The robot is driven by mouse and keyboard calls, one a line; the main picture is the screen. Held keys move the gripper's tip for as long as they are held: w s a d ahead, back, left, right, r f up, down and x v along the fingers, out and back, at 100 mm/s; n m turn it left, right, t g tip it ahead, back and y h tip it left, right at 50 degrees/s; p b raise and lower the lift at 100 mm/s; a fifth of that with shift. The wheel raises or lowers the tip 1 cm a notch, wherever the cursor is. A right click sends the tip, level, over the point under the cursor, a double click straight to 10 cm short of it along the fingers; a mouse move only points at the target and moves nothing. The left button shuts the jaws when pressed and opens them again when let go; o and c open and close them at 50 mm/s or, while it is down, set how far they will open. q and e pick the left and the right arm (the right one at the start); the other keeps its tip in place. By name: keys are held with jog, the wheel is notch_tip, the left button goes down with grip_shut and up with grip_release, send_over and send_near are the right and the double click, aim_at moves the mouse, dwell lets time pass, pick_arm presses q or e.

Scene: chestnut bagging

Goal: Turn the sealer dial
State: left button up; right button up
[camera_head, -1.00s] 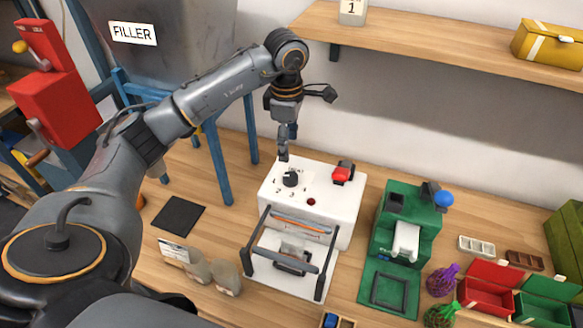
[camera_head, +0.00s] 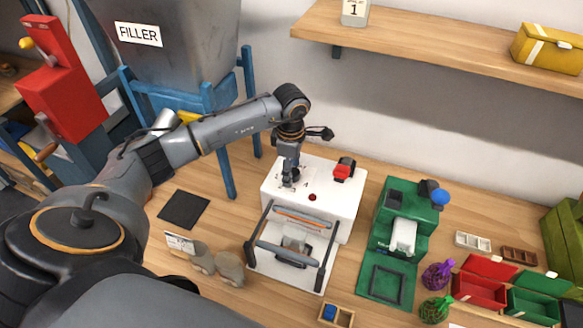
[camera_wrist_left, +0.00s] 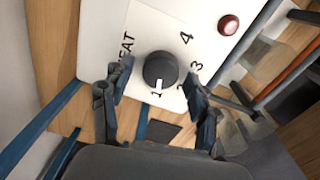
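The white sealer (camera_head: 322,198) stands on the table in the head view. In the left wrist view its black dial (camera_wrist_left: 160,70) shows on the top panel, with a white pointer mark toward the number 1. The numbers 3 and 4 and part of the word "HEAT" are readable around it. My left gripper (camera_head: 288,182) is over the dial in the head view and largely hides it there. In the left wrist view the left gripper's fingers (camera_wrist_left: 153,88) are spread apart on either side of the dial, not closed on it. My right gripper is in neither view.
A red button (camera_head: 312,197) and a red switch (camera_head: 344,168) sit on the sealer near the dial. The sealing bars (camera_head: 290,255) are in front. A green machine (camera_head: 400,240) stands to the right. The filler (camera_head: 170,50) on blue legs stands at the left.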

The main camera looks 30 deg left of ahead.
pick_arm(q)
jog(key=c, duration=1)
jog(key=shift+n+b, duration=0.45)
jog(key=shift+n, duration=0.05)
jog(key=n+b, duration=0.2)
jog(key=n, duration=0.1)
jog(key=shift+f, duration=0.1)
jog(key=n+b, duration=0.1)
jog(key=n, duration=0.2)
jog(key=shift+d+b, duration=0.1)
jog(key=shift+b, duration=0.25)
jog(key=shift+s+n+b, duration=0.1)
jog(key=shift+n+b, duration=0.35)
jog(key=shift+n, duration=0.85)
